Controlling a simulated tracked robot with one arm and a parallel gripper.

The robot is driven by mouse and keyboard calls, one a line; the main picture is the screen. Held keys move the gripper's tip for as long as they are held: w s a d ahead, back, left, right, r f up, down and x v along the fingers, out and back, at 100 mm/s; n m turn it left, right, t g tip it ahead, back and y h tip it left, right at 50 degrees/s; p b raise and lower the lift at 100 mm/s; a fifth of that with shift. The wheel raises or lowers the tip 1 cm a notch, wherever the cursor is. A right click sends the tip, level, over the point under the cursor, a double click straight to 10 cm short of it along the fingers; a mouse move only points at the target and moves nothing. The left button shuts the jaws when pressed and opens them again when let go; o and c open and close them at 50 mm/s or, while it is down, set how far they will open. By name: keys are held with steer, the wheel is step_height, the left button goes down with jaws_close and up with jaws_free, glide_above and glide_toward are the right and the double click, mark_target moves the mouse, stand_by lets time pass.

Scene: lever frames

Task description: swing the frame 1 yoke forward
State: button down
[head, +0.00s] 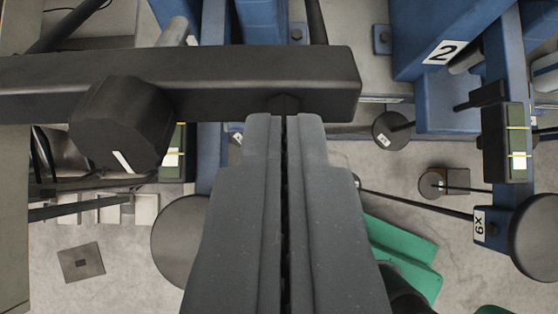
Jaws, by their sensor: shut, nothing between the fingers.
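My gripper (285,118) comes in from the bottom of the view, its two grey fingers side by side and shut with nothing between them. A thick dark bar (225,75) crosses the upper left, right at the fingertips. It may be the frame 1 yoke; no number 1 shows. A dark faceted knob or weight (122,122) with a white mark sits at the bar's left part. The fingertips meet the bar's lower edge in the picture, near its right end; I cannot tell whether they touch.
A blue frame (460,45) labelled 2 stands at upper right. A label reading X9 or 6X (480,226) is beside a dark disc (536,238) at the right. Another dark disc (180,240) lies left of my gripper. Green pieces (400,250) lie on the pale floor.

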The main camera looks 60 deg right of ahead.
steer(key=shift+s+a+f+t+h+b, duration=0.2)
steer(key=shift+a+f+h+b, duration=0.25)
steer(key=shift+f+b, duration=0.4)
steer(key=shift+s+a+f+t+h+b, duration=0.1)
steer(key=shift+s+a+f+h+b, duration=0.1)
steer(key=shift+a+f+b, duration=0.5)
steer(key=shift+s+a+f+t+h+b, duration=0.1)
steer(key=shift+s+a+f+h+b, duration=0.2)
steer(key=shift+f+b, duration=0.6)
steer(key=shift+w+a, duration=0.1)
steer(key=shift+r, duration=0.1)
steer(key=s+a+r+n+t+y, duration=0.1)
steer(key=a+r+n+t+y, duration=0.2)
steer(key=a+r, duration=0.4)
steer(key=s+a+r+n+t+y+p, duration=0.1)
steer(key=a+r, duration=0.6)
steer(key=r, duration=0.9)
steer(key=s+a+r+n+t+y, duration=0.3)
steer(key=a+r+n+t+y, duration=0.2)
steer(key=r, duration=0.7)
steer(key=a+n+t, duration=0.2)
steer(key=n, duration=0.2)
steer(key=shift+a+r+p, duration=0.15)
steer(key=shift+r+p, duration=0.05)
steer(key=shift+p, duration=0.2)
